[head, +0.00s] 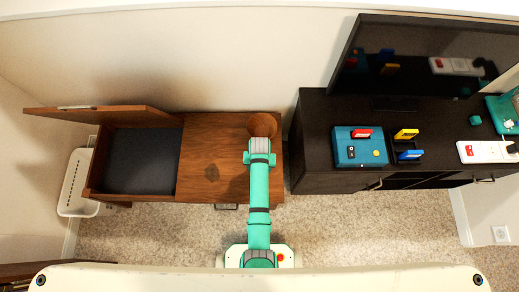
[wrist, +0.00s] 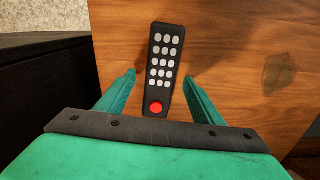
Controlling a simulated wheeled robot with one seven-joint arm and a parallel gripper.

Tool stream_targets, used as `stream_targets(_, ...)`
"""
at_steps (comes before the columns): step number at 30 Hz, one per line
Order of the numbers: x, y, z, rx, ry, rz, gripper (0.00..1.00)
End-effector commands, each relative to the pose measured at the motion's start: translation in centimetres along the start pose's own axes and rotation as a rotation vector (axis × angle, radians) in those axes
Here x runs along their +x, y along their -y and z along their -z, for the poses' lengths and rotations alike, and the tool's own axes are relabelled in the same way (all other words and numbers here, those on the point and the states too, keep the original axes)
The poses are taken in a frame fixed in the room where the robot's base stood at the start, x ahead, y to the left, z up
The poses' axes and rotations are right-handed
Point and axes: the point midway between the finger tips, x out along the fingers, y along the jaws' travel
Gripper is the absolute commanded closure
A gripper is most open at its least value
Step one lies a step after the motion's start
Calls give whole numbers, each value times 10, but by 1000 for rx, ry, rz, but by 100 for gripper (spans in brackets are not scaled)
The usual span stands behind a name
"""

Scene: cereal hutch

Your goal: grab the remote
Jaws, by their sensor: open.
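The remote (wrist: 164,62) is black with grey-white buttons and one red round button. In the wrist view it lies on the brown wooden top, its red-button end toward my gripper. My gripper (wrist: 159,78) is open, with one teal finger on each side of the remote's lower half. Gaps show between the fingers and the remote, and I cannot tell how far above the wood the fingertips are. In the head view my gripper (head: 260,160) is over the right part of the wooden cabinet (head: 215,140), and the remote is hidden there.
The cabinet's left lid (head: 100,115) is raised over an open compartment. A black stand (head: 320,140) with a television (head: 430,65) and a teal box (head: 360,148) is close on the right. The cabinet's middle is clear.

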Motion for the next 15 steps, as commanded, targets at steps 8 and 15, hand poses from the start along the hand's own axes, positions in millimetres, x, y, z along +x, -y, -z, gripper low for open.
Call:
stream_targets(8, 7, 1, 0, -3, -1, 0, 39)
stream_targets(15, 7, 1, 0, -3, -1, 0, 82)
